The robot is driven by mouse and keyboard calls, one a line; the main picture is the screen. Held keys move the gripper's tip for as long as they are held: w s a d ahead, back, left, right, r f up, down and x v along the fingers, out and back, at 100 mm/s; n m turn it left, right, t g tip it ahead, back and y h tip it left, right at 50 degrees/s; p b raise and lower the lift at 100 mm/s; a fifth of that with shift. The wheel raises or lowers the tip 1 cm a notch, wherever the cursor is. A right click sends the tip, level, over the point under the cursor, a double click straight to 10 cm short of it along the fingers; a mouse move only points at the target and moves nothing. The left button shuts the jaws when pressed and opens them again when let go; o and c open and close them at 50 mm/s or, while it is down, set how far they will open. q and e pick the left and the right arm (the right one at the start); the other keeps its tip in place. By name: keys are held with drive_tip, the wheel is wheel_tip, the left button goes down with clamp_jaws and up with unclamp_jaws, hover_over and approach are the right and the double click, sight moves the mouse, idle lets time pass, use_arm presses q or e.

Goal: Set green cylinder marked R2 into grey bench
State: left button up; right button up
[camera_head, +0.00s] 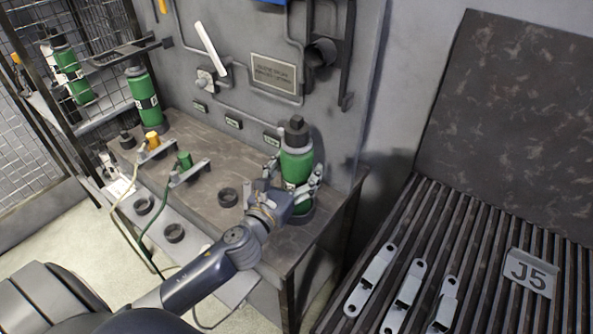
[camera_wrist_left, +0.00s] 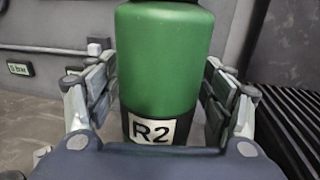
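The green cylinder marked R2 (camera_head: 296,165) has a black cap and a dark band with a white R2 label. It stands upright over a dark ring (camera_head: 299,217) at the right end of the grey bench (camera_head: 210,195). I cannot tell how deep its base sits in the ring. The cylinder fills the middle of the left wrist view (camera_wrist_left: 165,60), label facing me. My right gripper is not in view.
Connectors with hoses (camera_head: 185,163) line the front edge. At right, a slatted surface (camera_head: 470,235) holds metal brackets and a J5 sign (camera_head: 530,272).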

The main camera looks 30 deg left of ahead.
use_arm(q)
drive_tip(key=shift+f, duration=0.15)
drive_tip(key=shift+s+f, duration=0.1)
drive_tip(key=shift+f, duration=0.25)
drive_tip(key=s, duration=1.2)
drive_tip(key=shift+r, duration=0.3)
